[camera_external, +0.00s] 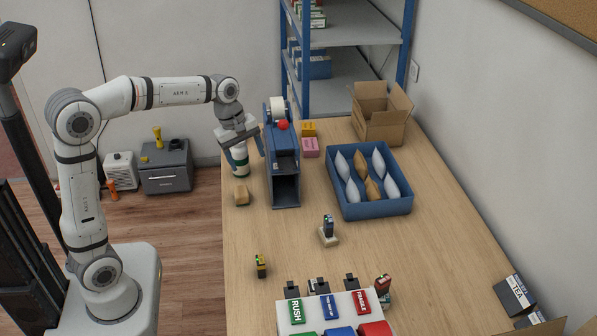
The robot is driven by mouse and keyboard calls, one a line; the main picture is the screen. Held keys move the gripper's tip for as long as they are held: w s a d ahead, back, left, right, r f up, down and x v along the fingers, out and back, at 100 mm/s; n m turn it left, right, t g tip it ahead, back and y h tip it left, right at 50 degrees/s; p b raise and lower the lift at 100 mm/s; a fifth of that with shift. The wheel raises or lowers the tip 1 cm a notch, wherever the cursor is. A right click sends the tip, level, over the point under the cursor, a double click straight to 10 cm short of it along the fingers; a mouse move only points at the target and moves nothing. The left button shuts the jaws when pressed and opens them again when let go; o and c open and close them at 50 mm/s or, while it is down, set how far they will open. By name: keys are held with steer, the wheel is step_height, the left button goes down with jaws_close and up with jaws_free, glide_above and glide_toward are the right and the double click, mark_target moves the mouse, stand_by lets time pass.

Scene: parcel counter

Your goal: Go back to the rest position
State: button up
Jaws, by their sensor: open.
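My gripper (242,147) is at the left edge of the counter, pointing down, with its fingers apart. A white bottle with a dark green band (240,161) stands upright directly below it in this view. The gripper hides the bottle's top. I cannot tell whether the fingers are around the bottle or just above it. My arm reaches out to the right from its base, with the forearm nearly level.
A blue dispenser (285,180) with a red knob stands close to the right of my gripper. A tan block (241,194) lies in front of the bottle. A blue tray (374,210) of pouches and an open carton (382,125) stand farther right.

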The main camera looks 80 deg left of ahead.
steer(key=s+d+f+m, duration=0.1)
steer(key=s+d+m, duration=0.3)
steer(key=d+m, duration=0.3)
steer(key=s+d+f+m, duration=0.1)
steer(key=s+d+m, duration=0.25)
steer(key=d, duration=0.55)
steer(key=s+d+f+m, duration=0.5)
steer(key=s+d+m, duration=0.3)
steer(key=m, duration=0.3)
steer(key=shift+s+f+y, duration=0.2)
steer(key=shift+s+y, duration=0.1)
steer(key=shift+s, duration=0.35)
steer(key=shift+m, duration=0.25)
